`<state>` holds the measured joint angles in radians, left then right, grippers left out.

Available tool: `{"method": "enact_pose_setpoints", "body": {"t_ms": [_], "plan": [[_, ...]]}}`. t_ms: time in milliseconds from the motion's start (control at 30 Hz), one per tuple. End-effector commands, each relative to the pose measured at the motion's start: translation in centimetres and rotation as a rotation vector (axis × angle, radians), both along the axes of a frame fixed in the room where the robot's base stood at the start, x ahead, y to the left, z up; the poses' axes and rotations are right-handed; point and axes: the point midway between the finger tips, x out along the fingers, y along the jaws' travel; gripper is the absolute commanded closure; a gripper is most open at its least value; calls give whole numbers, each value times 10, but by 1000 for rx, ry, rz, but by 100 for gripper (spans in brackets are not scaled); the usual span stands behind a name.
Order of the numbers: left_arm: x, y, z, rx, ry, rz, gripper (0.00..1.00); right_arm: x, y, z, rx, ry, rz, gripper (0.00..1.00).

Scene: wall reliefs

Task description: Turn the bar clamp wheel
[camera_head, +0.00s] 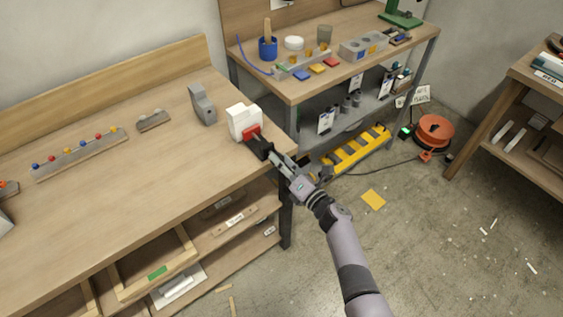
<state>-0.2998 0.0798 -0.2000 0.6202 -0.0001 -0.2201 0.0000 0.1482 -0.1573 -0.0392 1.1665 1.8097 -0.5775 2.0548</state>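A white block-like fixture (240,116) stands near the right end of the long wooden workbench (110,200). A red part (251,133) shows on its front right side; it may be the bar clamp wheel, but its shape is too small to tell. My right gripper (260,145) reaches up from the lower right, with its dark fingers right at the red part. The fingers partly cover it, and I cannot tell whether they touch or grip it. A grey upright bracket (202,104) stands on the bench to the left of the white fixture. My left gripper is not in view.
A grey rail with coloured knobs (80,153) and a small grey block (153,121) lie farther left on the bench. A second table (390,50) with several tools stands behind. A yellow slotted piece (356,149) and an orange cable reel (435,131) are on the floor.

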Motion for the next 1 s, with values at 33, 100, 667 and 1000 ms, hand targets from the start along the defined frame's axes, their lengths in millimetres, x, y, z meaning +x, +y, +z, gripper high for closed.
{"method": "enact_pose_setpoints", "body": {"t_ms": [33,100,667,1000], "plan": [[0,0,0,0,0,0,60,0,0,-1,-1,1,0,60],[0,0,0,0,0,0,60,0,0,-1,-1,1,0,56],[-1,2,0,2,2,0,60,-6,-5,0,-2,-1,-1,45],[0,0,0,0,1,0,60,-60,-43,-1,-3,1,-1,45]]}}
